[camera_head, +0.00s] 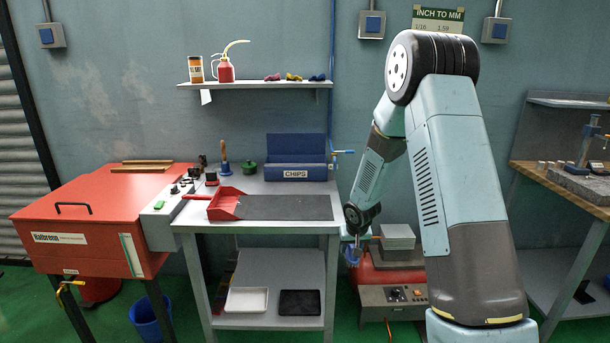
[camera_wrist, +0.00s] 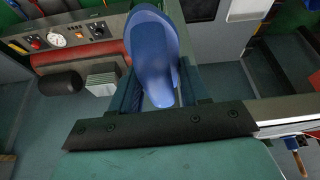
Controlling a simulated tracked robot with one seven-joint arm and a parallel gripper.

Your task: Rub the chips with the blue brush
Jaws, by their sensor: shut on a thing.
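My gripper (camera_head: 355,246) is at the cart's right side, lower than its top and near the red machine. It is shut on a smooth, rounded blue thing, which I take for the blue brush (camera_head: 350,256). In the wrist view the brush (camera_wrist: 153,45) stands out between the two fingers of my gripper (camera_wrist: 160,88); no bristles can be made out. A blue bin labelled CHIPS (camera_head: 296,174) stands at the back of the cart top. A dark mat (camera_head: 290,207) lies in front of it. Loose chips are too small to make out.
A red dustpan (camera_head: 228,204) lies at the mat's left end. A wooden-handled thing with a blue lower part (camera_head: 225,163) stands behind it. The red machine (camera_head: 380,276) carries a grey block stack (camera_head: 398,237) close to my gripper. White and black trays sit on the lower shelf.

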